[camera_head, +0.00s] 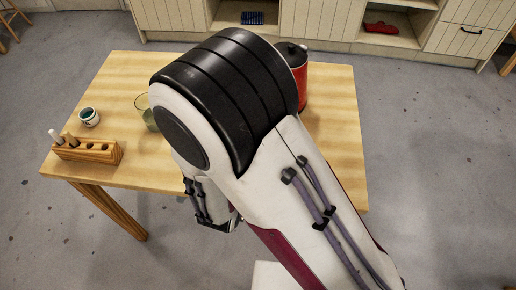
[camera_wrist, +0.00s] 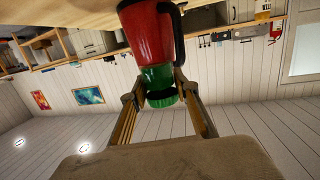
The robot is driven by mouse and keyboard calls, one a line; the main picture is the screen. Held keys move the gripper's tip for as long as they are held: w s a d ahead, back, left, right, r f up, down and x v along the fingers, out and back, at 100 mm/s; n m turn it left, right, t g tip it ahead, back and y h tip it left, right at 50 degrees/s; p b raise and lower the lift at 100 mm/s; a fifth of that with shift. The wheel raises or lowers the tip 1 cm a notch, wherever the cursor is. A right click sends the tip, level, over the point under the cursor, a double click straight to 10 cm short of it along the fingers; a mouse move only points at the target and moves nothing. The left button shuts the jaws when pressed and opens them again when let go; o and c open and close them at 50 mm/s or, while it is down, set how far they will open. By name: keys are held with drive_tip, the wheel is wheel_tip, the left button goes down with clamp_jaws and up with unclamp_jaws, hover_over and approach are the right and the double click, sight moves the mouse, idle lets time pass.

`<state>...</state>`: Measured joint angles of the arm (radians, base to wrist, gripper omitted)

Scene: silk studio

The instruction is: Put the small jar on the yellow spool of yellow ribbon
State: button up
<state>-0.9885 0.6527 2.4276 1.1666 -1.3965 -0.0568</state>
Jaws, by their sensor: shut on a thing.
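My gripper (camera_wrist: 158,84) is shut on a small green jar-like thing (camera_wrist: 157,76) with a dark band, seen between the two fingers in the wrist view. It looks like the small jar, but its full shape is unclear. In the head view my arm hides the gripper and what it holds. No yellow spool of yellow ribbon can be made out in either view; part of the table is hidden behind my arm.
A red canister (camera_head: 300,75) with a black lid stands at the table's (camera_head: 335,150) back. A red vessel (camera_wrist: 146,32) with a dark handle shows beyond the fingers. A wooden rack (camera_head: 90,152), a small pot (camera_head: 89,119) and a greenish glass (camera_head: 149,118) stand at left.

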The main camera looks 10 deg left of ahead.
idle(0.3)
drive_tip(key=shift+f, duration=2.9)
drive_tip(key=shift+f, duration=2.05)
drive_tip(key=shift+f, duration=0.15)
drive_tip(key=o, duration=1.2)
drive_tip(key=shift+c, duration=0.2)
drive_tip(key=shift+v, duration=6)
